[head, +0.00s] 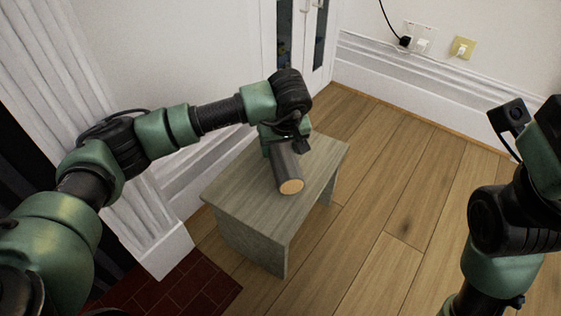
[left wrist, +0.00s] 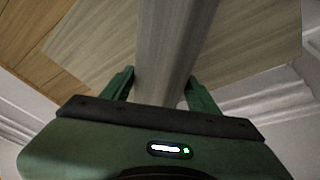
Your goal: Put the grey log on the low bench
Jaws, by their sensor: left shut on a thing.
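The grey log (head: 287,172) has a pale tan cut end facing the camera. It lies over the top of the low bench (head: 240,185), a grey-wood bench beside the white wall. My left gripper (head: 281,147) is shut on the log near its far end. In the left wrist view, the log (left wrist: 172,40) runs between the two green fingers (left wrist: 160,88), with the bench top (left wrist: 235,50) behind it. I cannot tell whether the log touches the bench top. The log's far end is hidden by my gripper.
My right arm stands at the right edge, its fingers out of view. The wooden floor (head: 400,200) right of the bench is clear. White moulding (head: 150,235) and dark red tiles (head: 195,285) lie at left. A white door (head: 320,45) and wall sockets (head: 422,45) are behind.

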